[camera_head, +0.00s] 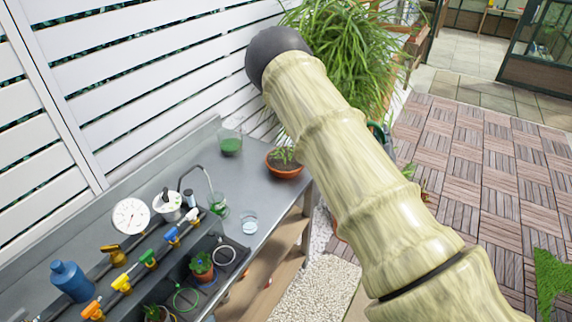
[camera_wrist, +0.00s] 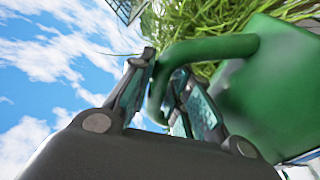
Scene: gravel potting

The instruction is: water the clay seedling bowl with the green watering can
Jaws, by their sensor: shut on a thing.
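The green watering can fills the right of the wrist view (camera_wrist: 275,95), with its curved handle running left into my gripper. My gripper (camera_wrist: 163,85) is shut on that handle, a finger on each side of it. The can's spout does not show clearly. The clay seedling bowl (camera_head: 284,173) stands upright at the far right end of the grey bench in the head view, with small green seedlings in it. In the head view my arm crosses the middle and right, and my gripper cannot be made out.
The grey bench (camera_head: 252,180) also holds a glass jar of green liquid (camera_head: 230,145), a green-filled beaker (camera_head: 219,205), a clear dish (camera_head: 249,224), a round dial (camera_head: 130,215) and a blue bottle (camera_head: 70,282). A large grassy plant (camera_head: 345,50) stands behind my arm.

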